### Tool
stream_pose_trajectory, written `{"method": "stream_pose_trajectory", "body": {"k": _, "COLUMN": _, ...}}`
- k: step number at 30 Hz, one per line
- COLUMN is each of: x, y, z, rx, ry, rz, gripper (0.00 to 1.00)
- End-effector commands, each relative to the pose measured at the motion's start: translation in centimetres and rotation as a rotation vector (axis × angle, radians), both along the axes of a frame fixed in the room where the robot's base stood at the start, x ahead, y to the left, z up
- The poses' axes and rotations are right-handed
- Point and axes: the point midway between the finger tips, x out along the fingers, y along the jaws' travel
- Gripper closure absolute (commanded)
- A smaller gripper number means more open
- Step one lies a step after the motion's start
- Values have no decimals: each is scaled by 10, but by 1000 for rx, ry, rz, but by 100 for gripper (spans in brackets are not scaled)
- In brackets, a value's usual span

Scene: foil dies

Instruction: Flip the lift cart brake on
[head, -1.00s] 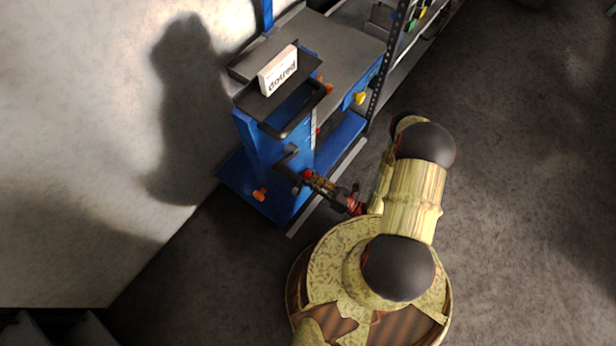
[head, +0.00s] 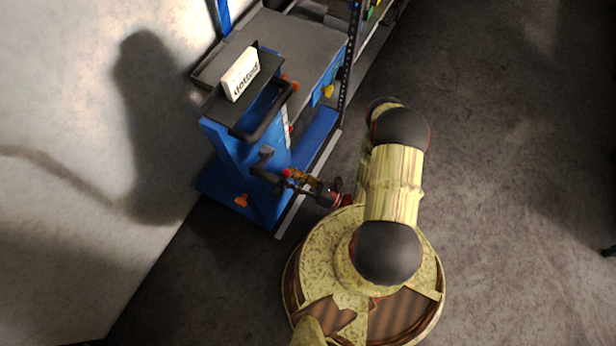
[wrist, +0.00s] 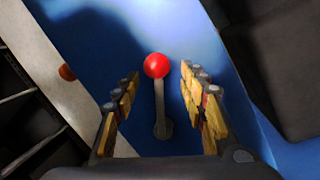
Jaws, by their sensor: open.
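The blue lift cart (head: 238,160) stands by the pale wall in the head view. A lever with a red ball knob (wrist: 156,66) and a grey stem (wrist: 159,105) stands out from its blue panel in the wrist view, the knob toward the top of the picture. The red knob (head: 287,172) also shows small at the cart's side in the head view. My gripper (wrist: 159,77) is open, with one finger on each side of the lever. Gaps show between the fingers and the knob. In the head view my gripper (head: 300,181) is low beside the cart.
A white labelled box (head: 241,74) sits on the cart's top behind a black push handle (head: 268,115). An orange part (head: 241,200) is low on the cart. A shelf rack's perforated post (head: 350,60) stands behind. Open floor (head: 510,180) lies to the right.

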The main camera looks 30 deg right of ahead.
Motion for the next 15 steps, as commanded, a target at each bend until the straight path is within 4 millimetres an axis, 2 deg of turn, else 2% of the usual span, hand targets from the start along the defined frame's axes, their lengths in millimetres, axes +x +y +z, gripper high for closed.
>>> {"method": "stream_pose_trajectory", "body": {"k": 15, "x": -46, "y": -41, "z": -12, "rx": -1, "ry": -1, "rz": -6, "gripper": 57}}
